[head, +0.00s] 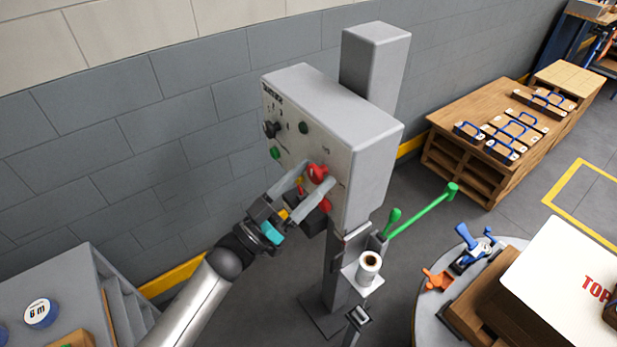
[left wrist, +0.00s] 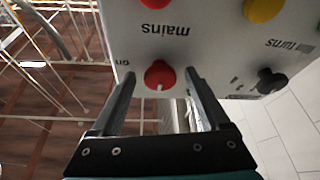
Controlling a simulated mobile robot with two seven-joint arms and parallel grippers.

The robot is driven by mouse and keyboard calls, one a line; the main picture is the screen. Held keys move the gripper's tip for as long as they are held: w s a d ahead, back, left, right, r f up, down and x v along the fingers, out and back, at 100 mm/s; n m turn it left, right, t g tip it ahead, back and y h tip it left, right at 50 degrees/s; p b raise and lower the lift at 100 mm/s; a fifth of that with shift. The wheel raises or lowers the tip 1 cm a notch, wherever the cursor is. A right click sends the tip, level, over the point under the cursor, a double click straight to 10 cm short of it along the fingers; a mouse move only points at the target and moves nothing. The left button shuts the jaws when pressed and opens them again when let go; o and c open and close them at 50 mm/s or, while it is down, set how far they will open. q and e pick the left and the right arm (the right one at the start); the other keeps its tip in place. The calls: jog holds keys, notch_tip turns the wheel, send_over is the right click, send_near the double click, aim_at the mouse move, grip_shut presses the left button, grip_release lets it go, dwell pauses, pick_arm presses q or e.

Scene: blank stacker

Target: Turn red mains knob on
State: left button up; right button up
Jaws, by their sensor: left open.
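The red mains knob (head: 317,172) is on the front panel of the grey control box (head: 350,122). In the left wrist view the mains knob (left wrist: 160,75) has a white pointer mark and lies between my fingertips, near upside-down "mains" and "on" lettering. The pointer mark faces down in that picture, and "on" is to the knob's left. My left gripper (head: 319,173) is open, with one finger on each side of the knob. A gap shows beside each finger in the left wrist view (left wrist: 159,76); contact is not clear. My right gripper is not in view.
Another red control (head: 325,204) sits below the knob. A yellow control (left wrist: 262,8) shows in the wrist view.

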pick_arm(q)
grip_shut()
dwell(0.6)
